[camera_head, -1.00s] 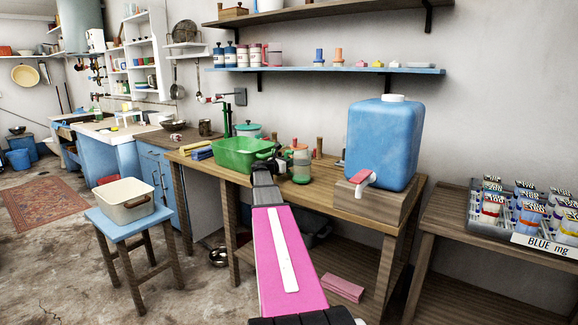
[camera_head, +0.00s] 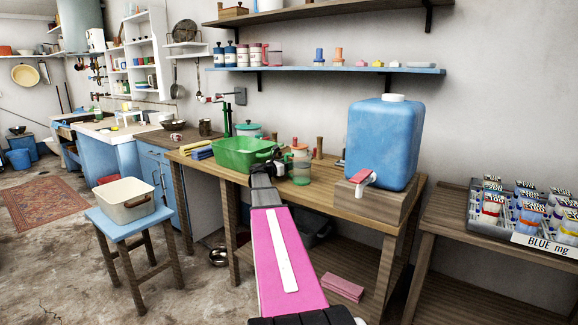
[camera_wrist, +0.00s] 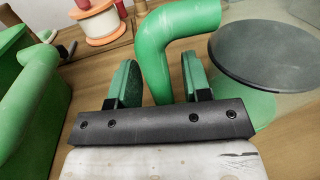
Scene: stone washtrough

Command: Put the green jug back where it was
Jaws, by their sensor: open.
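The green jug (camera_head: 300,174) stands on the wooden table, just right of a green tub. In the wrist view its thick green handle (camera_wrist: 172,45) bends down between my fingers, and its dark round lid (camera_wrist: 268,48) and see-through green body (camera_wrist: 252,112) show at the right. My gripper (camera_wrist: 160,82) is open, with one finger on each side of the handle and gaps showing. In the head view my gripper (camera_head: 268,167) is at the jug's left side, and my arm hides part of the table in front.
The green tub (camera_head: 240,155) is close on the left; its wall (camera_wrist: 25,120) also shows in the wrist view. A large blue water container (camera_head: 383,145) with a tap stands on a wooden block at the right. The table front between jug and block is clear.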

